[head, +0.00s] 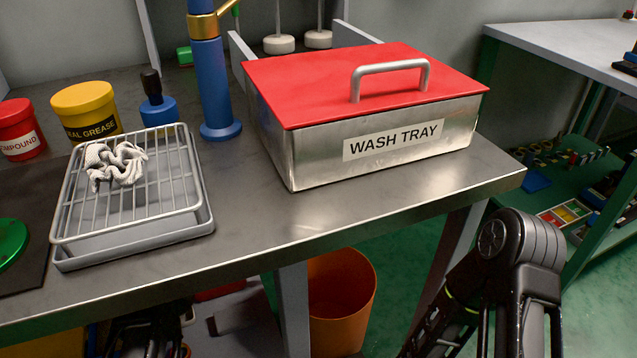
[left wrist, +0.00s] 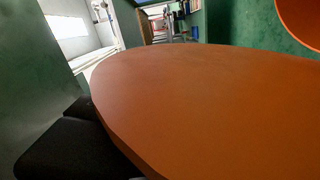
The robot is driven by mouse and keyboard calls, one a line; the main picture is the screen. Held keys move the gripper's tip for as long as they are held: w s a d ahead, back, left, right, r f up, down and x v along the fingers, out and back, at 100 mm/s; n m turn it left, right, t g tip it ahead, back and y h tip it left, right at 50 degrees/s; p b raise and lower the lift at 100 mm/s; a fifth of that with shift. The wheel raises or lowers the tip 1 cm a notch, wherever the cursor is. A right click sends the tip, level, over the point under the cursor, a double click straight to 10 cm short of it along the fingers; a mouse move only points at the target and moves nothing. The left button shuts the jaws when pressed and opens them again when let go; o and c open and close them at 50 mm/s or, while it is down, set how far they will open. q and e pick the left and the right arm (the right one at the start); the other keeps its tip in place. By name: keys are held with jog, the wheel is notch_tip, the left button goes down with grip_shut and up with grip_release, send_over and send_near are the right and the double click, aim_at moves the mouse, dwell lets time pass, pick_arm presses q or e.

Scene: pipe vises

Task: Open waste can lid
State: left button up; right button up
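An orange waste can (head: 341,305) stands on the floor under the bench in the head view. Its top looks open, with a darker inside showing. In the left wrist view a large flat orange disc, which looks like the lid (left wrist: 200,100), fills most of the picture. A curved orange piece, likely the can (left wrist: 305,18), shows at the upper right, apart from the disc. The dark fingers of my left gripper (left wrist: 72,130) reach behind the disc's left edge. Their tips are hidden, so their grip cannot be told. My right gripper is out of view; only its arm shows at lower right.
The metal bench (head: 255,225) overhangs the can, and a bench leg (head: 293,315) stands just left of it. On top are a wash tray with a red lid (head: 365,85), a wire rack (head: 130,200) with a cloth (head: 115,163), and a blue post (head: 210,80).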

pick_arm(q)
jog(key=shift+o, duration=0.8)
jog(key=shift+s+a+r, duration=0.1)
jog(key=shift+s+a, duration=0.05)
jog(key=shift+a, duration=0.3)
jog(key=p+v, duration=0.2)
jog(key=v, duration=0.5)
